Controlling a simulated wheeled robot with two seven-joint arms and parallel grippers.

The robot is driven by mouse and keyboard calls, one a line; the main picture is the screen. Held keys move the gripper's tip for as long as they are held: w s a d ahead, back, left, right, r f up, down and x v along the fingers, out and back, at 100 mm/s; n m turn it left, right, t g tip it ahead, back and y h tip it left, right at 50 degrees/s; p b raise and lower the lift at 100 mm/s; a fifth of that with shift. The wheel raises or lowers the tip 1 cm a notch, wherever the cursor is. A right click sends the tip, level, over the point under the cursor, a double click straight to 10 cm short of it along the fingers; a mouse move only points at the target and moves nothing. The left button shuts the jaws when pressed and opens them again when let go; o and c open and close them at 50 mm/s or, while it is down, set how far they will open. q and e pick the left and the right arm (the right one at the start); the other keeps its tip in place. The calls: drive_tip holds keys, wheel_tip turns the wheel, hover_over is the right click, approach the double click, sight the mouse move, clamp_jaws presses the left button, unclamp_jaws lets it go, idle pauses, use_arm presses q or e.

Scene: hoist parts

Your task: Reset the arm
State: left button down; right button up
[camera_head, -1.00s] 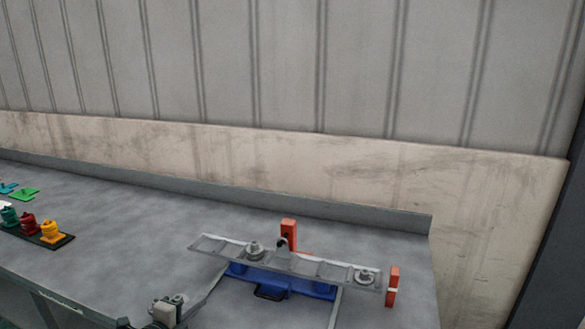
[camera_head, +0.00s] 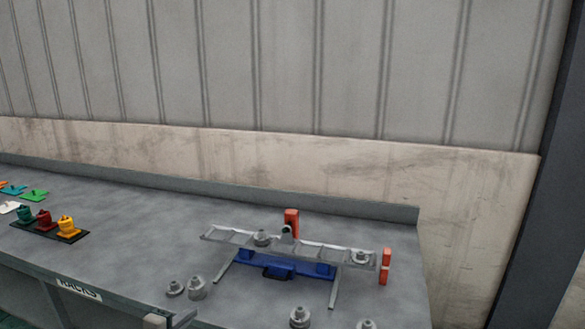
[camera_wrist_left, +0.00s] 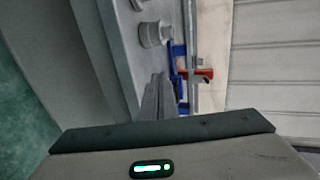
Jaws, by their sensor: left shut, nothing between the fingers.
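My left gripper (camera_wrist_left: 158,95) shows in the left wrist view as two dark fingers side by side, pressed together with nothing between them. They point toward the grey bench and the blue-based rig. In the head view I cannot clearly make out its fingers; a small pale piece at the bottom edge may be part of my left arm. The rig has a grey slotted beam (camera_head: 315,251) on a blue base (camera_head: 290,268), with orange-red blocks (camera_head: 291,222) behind it and at its right end. My right gripper is not in view.
Loose grey weights (camera_head: 196,288) stand on the bench (camera_head: 130,210) near its front. A dark tray (camera_head: 70,238) with green, red and yellow pieces is at left, with small coloured plates behind. A dark post (camera_head: 525,230) stands at right. The bench middle is clear.

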use_arm(q)
drive_tip(key=s+a+f+n+g+y, duration=0.1)
drive_tip(key=s+a+f+n, duration=0.15)
drive_tip(key=f, duration=0.75)
drive_tip(key=s+a+f+n+g+y, duration=0.1)
drive_tip(key=s+f+n, duration=0.25)
drive_tip(key=f, duration=0.75)
drive_tip(key=s+f+n+g+y, duration=0.1)
drive_tip(key=s+f+n+g, duration=0.1)
drive_tip(key=s+f, duration=0.5)
drive_tip(key=s+f+n+g, duration=0.1)
drive_tip(key=s+f+n, duration=0.25)
drive_tip(key=f, duration=0.65)
drive_tip(key=s+d+f+n+g, duration=0.2)
drive_tip(key=s+f, duration=0.5)
drive_tip(key=s, duration=0.6)
drive_tip(key=s+d+f+n+g, duration=0.2)
drive_tip(key=s+f, duration=0.5)
drive_tip(key=s, duration=0.7)
drive_tip(key=s+d+f+n+g, duration=0.2)
drive_tip(key=s+f, duration=0.5)
drive_tip(key=s, duration=0.6)
drive_tip(key=shift+s+d+n, duration=0.4)
drive_tip(key=shift+d+n, duration=0.15)
drive_tip(key=shift+d, duration=0.25)
